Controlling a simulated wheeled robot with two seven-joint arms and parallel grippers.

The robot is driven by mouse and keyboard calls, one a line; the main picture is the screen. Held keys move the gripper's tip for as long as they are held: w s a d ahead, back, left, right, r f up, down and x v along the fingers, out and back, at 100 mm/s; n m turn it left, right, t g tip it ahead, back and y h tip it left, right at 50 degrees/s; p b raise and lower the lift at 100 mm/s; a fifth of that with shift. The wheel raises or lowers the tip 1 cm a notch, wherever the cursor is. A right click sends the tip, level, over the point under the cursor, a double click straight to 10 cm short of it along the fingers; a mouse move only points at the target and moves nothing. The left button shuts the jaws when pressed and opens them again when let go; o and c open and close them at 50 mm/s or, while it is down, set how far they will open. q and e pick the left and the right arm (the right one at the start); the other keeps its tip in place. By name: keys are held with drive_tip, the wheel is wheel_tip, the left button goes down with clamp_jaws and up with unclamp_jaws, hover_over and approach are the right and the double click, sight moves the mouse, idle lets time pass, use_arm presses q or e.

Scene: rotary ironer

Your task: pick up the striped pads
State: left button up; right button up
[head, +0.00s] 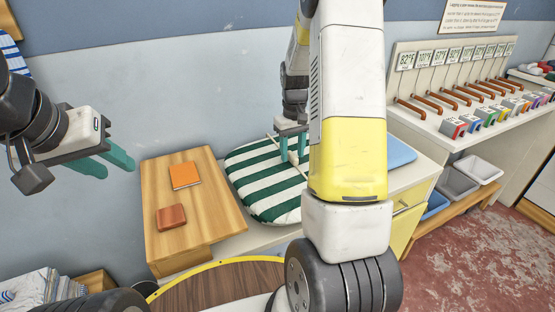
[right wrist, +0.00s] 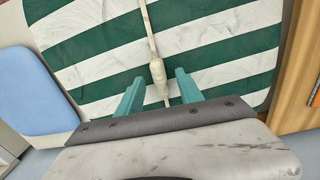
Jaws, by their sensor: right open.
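The striped pad (head: 255,170), green and white, lies flat on the white counter; in the head view my right arm hides its right part. It fills much of the right wrist view (right wrist: 95,50). A cream cord with a thicker grip (right wrist: 157,72) runs across its top. My right gripper (head: 292,158) is over the pad, open, with its teal fingers on either side of the cord's grip in the right wrist view (right wrist: 157,88). I cannot tell whether they touch it. My left gripper (head: 117,168) is open and empty in the air at the left.
A wooden board (head: 215,215) left of the pad bears an orange booklet (head: 185,175) and a brown block (head: 171,217). A blue pad (head: 401,152) lies to the right. A rack of wooden handles (head: 455,95) and grey bins (head: 457,183) stand further right.

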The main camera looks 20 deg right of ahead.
drive_tip(key=shift+f, duration=0.15)
drive_tip(key=shift+c, duration=0.2)
clamp_jaws()
idle(1.2)
